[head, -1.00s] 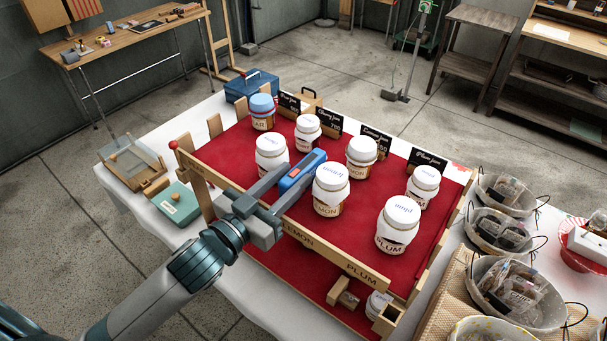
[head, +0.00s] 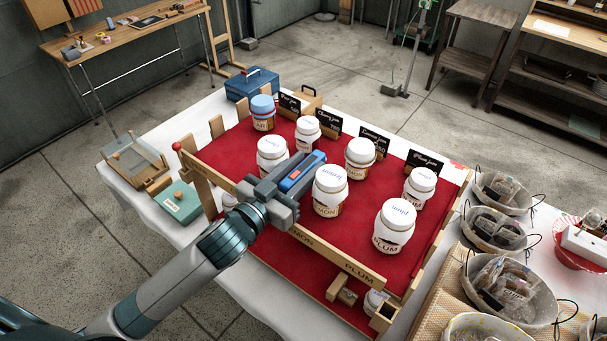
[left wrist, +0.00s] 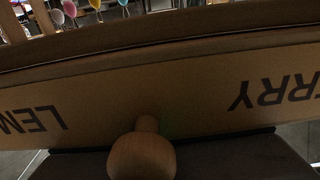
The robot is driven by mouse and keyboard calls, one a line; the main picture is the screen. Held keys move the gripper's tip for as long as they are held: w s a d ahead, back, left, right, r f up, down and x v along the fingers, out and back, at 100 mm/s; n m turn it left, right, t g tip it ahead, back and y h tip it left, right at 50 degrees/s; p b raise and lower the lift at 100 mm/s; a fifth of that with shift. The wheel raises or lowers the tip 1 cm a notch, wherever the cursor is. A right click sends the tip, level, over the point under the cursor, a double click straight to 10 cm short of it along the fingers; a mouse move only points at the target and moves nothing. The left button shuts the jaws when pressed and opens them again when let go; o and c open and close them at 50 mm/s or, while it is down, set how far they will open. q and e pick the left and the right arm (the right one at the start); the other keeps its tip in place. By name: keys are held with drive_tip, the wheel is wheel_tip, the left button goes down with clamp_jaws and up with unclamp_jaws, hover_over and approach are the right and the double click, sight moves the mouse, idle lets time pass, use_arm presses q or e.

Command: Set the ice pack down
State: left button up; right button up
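The ice pack, a blue block with an orange-red mark (head: 297,177), lies between the white-lidded jars on the red-covered stand (head: 337,245). My left gripper (head: 310,163) reaches in over the stand's front rail, with one finger along each side of the pack. The fingers look apart, but whether they touch the pack is hard to see. The pack's underside is hidden. The left wrist view shows a lettered wooden board (left wrist: 190,95) and a round wooden knob (left wrist: 142,158), but not the pack. My right gripper is out of view.
A lemon jar (head: 330,192) stands close right of the pack and another jar (head: 272,156) close left. The front rail (head: 335,262) runs under my wrist. A blue box (head: 251,85) stands behind. Baskets (head: 510,287) line the right side.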

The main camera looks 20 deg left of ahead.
sight(303, 167)
use_arm(q)
drive_tip(key=shift+c, duration=0.6)
clamp_jaws()
wheel_tip(303, 167, up, 10)
drive_tip(key=shift+r+b, duration=0.1)
drive_tip(key=shift+b, duration=0.6)
